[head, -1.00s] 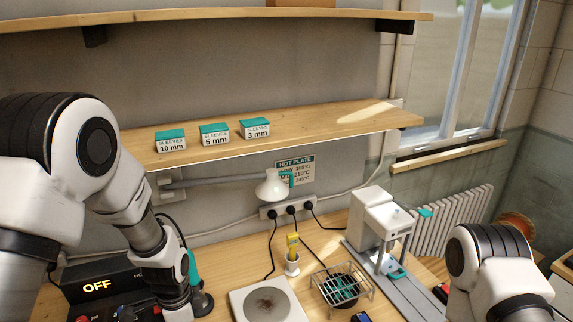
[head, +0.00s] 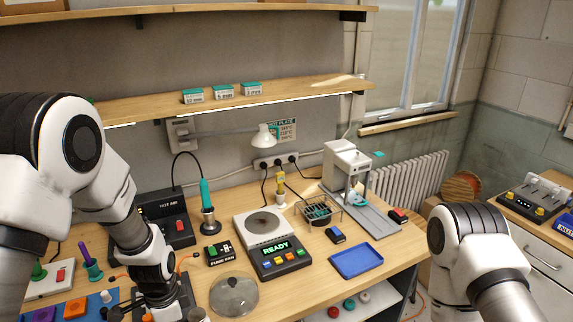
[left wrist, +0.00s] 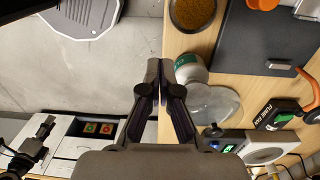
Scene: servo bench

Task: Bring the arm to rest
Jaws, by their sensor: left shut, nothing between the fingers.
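My left arm comes in from the left in the head view and reaches down over the left part of the bench (head: 285,288). Its fingers cannot be made out there. In the left wrist view my left gripper (left wrist: 158,65) is shut and empty, its dark fingertips together near the bench edge, with bare floor to the left. My right arm stands at the right of the head view, beyond the bench's right side; its gripper is not in view.
A blue tray (head: 356,261) lies farther right.

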